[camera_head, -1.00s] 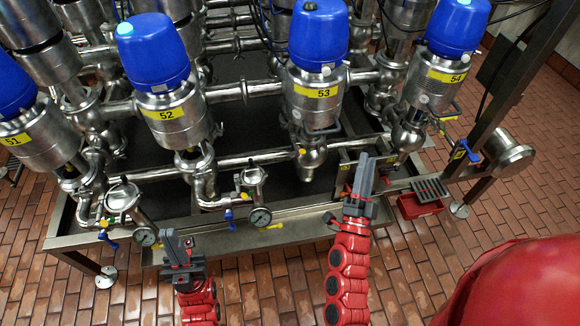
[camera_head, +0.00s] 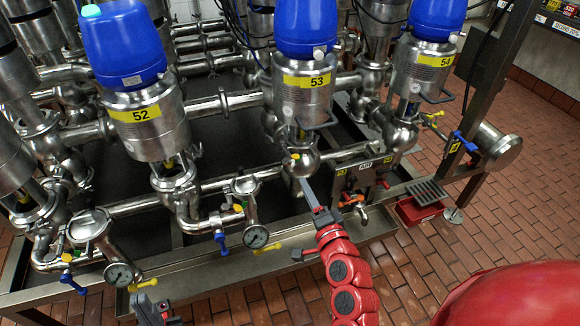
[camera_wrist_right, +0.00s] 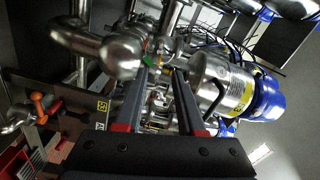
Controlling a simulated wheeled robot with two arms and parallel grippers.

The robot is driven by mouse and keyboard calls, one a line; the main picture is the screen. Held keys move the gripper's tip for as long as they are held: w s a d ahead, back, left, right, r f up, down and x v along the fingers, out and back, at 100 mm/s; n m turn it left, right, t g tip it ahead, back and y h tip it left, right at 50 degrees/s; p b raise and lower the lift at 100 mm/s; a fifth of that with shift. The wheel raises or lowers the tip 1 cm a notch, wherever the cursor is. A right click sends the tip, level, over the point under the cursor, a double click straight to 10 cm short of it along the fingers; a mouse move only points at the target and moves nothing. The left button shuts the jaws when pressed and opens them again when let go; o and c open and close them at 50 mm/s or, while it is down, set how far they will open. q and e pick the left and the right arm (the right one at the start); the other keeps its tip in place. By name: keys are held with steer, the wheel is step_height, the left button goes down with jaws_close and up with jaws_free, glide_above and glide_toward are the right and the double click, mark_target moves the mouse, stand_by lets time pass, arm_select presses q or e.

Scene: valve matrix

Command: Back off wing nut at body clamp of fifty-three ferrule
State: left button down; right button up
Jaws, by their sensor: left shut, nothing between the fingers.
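The valve marked 53 has a blue cap (camera_head: 306,25), a steel cylinder with a yellow label (camera_head: 307,80), and a rounded steel body (camera_head: 300,160) below. A small yellow-orange part (camera_head: 295,156) shows on that body; I cannot tell whether it is the wing nut. My right gripper (camera_head: 308,186) points up at the body from just below and in front. In the right wrist view its fingers (camera_wrist_right: 163,75) are apart with nothing clearly gripped. A small green part (camera_wrist_right: 148,60) is near the fingertips. My left gripper (camera_head: 142,300) is shut and empty at the lower left.
Valves 52 (camera_head: 135,114) and 54 (camera_head: 433,60) flank 53. Pressure gauges (camera_head: 256,237), (camera_head: 119,274) and a blue-handled valve (camera_head: 221,242) stand along the frame front. A labelled box (camera_head: 365,177) with an orange handle and a red bin (camera_head: 419,209) are right of my right gripper.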

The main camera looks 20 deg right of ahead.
mark_target(291, 158)
steer(key=w, duration=1.2)
steer(key=shift+w+a, duration=0.1)
steer(key=shift+a, duration=0.1)
jaws_close()
